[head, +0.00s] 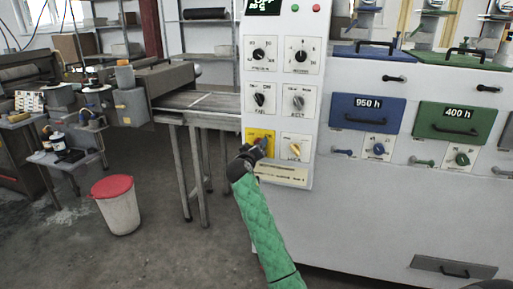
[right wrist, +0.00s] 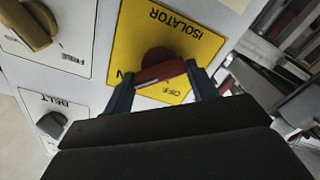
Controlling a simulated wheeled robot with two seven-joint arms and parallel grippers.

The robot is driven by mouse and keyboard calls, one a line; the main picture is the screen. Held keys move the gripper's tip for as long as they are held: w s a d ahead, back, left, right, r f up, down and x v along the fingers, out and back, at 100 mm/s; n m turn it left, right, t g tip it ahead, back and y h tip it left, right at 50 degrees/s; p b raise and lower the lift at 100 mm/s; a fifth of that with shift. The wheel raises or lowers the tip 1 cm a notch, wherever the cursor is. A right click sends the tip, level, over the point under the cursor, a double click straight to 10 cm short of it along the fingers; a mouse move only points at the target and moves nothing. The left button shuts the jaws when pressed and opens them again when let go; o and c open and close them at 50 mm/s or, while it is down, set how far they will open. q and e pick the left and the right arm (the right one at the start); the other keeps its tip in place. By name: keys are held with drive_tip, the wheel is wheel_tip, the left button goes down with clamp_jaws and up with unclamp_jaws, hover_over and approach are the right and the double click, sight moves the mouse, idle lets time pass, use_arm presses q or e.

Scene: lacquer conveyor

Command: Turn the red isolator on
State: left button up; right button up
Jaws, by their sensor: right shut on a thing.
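The red isolator (right wrist: 163,72) is a rotary knob with a bar handle on a yellow plate (right wrist: 188,27) marked ISOLATOR, upside down in the right wrist view. The plate (head: 257,135) also shows low on the white panel in the head view. My right gripper (right wrist: 160,70) is shut on the isolator's handle, one finger at each end. The handle lies nearly level across the wrist picture, slightly tilted. OFF is readable below it; the other label is partly covered by a finger. In the head view my right gripper (head: 254,150) largely hides the knob. My left gripper is not in view.
A yellow knob (head: 295,148) sits just right of the isolator, with several dark and grey knobs above. Blue (head: 367,113) and green (head: 455,123) drawers are farther right. A conveyor table (head: 197,104) and a red-lidded bin (head: 118,207) stand left, with open floor between.

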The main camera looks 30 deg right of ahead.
drive_tip(key=shift+r, duration=0.1)
idle(0.3)
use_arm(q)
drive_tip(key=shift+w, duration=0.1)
use_arm(e)
drive_tip(key=o, duration=1)
drive_tip(key=shift+w, duration=0.1)
drive_tip(key=shift+c, duration=0.2)
drive_tip(key=shift+a, duration=0.1)
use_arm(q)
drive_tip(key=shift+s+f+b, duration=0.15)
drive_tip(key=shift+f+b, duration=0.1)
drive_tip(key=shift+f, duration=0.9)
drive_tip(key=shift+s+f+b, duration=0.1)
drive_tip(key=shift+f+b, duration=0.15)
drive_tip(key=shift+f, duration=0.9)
use_arm(e)
drive_tip(key=v, duration=0.7)
drive_tip(key=shift+s+a, duration=0.25)
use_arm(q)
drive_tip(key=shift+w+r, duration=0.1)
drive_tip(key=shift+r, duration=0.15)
